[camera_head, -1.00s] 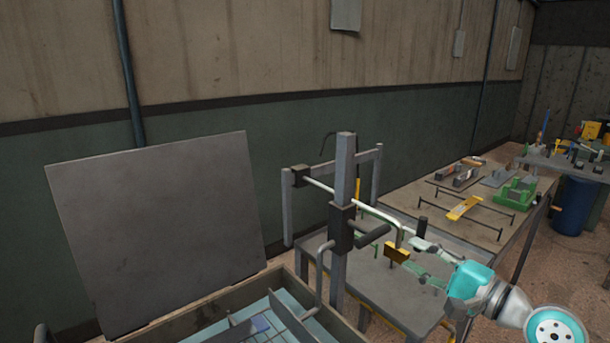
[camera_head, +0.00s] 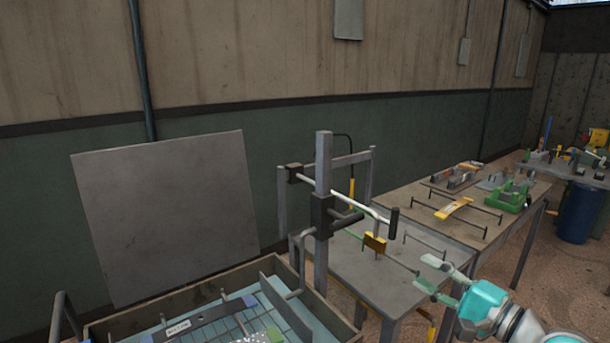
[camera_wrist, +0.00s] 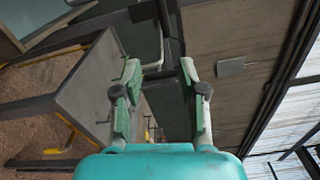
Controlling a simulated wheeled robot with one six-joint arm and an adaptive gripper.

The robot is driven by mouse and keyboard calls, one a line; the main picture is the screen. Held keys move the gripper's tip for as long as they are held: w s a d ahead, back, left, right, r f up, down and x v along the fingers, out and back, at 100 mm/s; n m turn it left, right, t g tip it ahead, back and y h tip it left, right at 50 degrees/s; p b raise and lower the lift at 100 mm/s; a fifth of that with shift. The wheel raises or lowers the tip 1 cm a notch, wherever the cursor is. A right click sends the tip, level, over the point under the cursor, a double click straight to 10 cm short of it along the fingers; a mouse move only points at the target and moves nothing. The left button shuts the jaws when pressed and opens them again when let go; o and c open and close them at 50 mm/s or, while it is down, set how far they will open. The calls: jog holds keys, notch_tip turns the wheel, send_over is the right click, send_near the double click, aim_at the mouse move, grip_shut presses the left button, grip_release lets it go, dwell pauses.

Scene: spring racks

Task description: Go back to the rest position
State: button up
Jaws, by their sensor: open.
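My gripper (camera_head: 436,278) is at the lower right of the head view, with teal housing and pale green fingers. Its fingers are apart and nothing is between them. It is in the air to the right of the grey table (camera_head: 385,290), clear of the rack on it. In the wrist view my gripper (camera_wrist: 160,85) also shows spread and empty, with the wall behind it.
A grey post frame (camera_head: 323,200) with a white bent bar and a yellow block (camera_head: 375,244) stands left of my gripper. An open crate (camera_head: 130,325) is at lower left. A workbench (camera_head: 470,232) and a blue barrel (camera_head: 578,212) are behind. Open floor lies at right.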

jog(key=s+a+f+m+t+h, duration=0.1)
jog(key=s+f+h, duration=0.1)
jog(key=f, duration=0.6)
jog(key=s+a+f+h, duration=0.1)
jog(key=s+f+h, duration=0.2)
jog(key=f, duration=0.4)
jog(key=s+f+n+h, duration=0.2)
jog(key=s+f+h, duration=0.2)
jog(key=s+f, duration=0.8)
jog(key=s+a+f+n+g+h, duration=0.1)
jog(key=s+f+n, duration=0.1)
jog(key=s, duration=0.6)
jog(key=s+a+f+n+h, duration=0.1)
jog(key=s+f+n, duration=0.15)
jog(key=s, duration=0.55)
jog(key=s+r+n, duration=0.2)
jog(key=s+n, duration=0.2)
jog(key=s, duration=0.2)
jog(key=s+a+r+n, duration=0.1)
jog(key=s+r+n, duration=0.2)
jog(key=s, duration=0.4)
jog(key=shift+s+r+n+y, duration=0.25)
jog(key=shift+n+y, duration=0.05)
jog(key=shift+n, duration=0.05)
